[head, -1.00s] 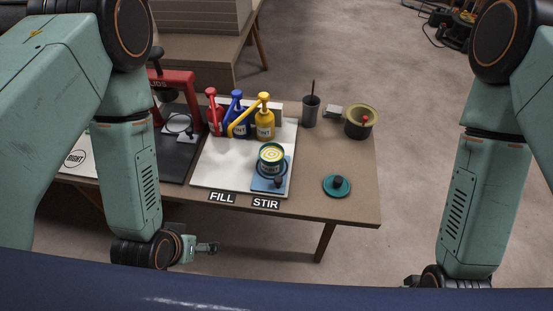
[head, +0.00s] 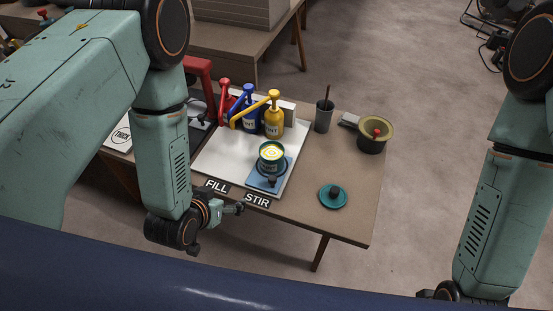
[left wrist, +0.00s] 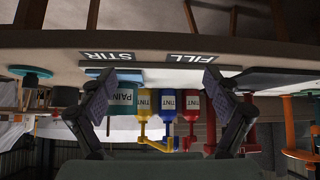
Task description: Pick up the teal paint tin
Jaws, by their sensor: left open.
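The teal paint tin (head: 268,168) stands upright and open on a blue square pad (head: 284,174) at the STIR end of the white board, yellow and white swirls showing in its top. In the upside-down left wrist view the tin (left wrist: 123,97), labelled PAINT, shows between my fingers, nearer the left one, and farther off. My left gripper (head: 238,208) is at the table's front edge, before the STIR label, apart from the tin. Its two fingers (left wrist: 158,100) are spread with nothing held. My right arm is at the right; its gripper is hidden.
Red, blue and yellow pump bottles (head: 273,122) stand behind the tin. A dark cup (head: 323,117), an olive pot (head: 374,136) and a teal lid-like disc (head: 333,196) are to its right. A red frame (head: 203,75) is at the left. The table's front right is mostly bare.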

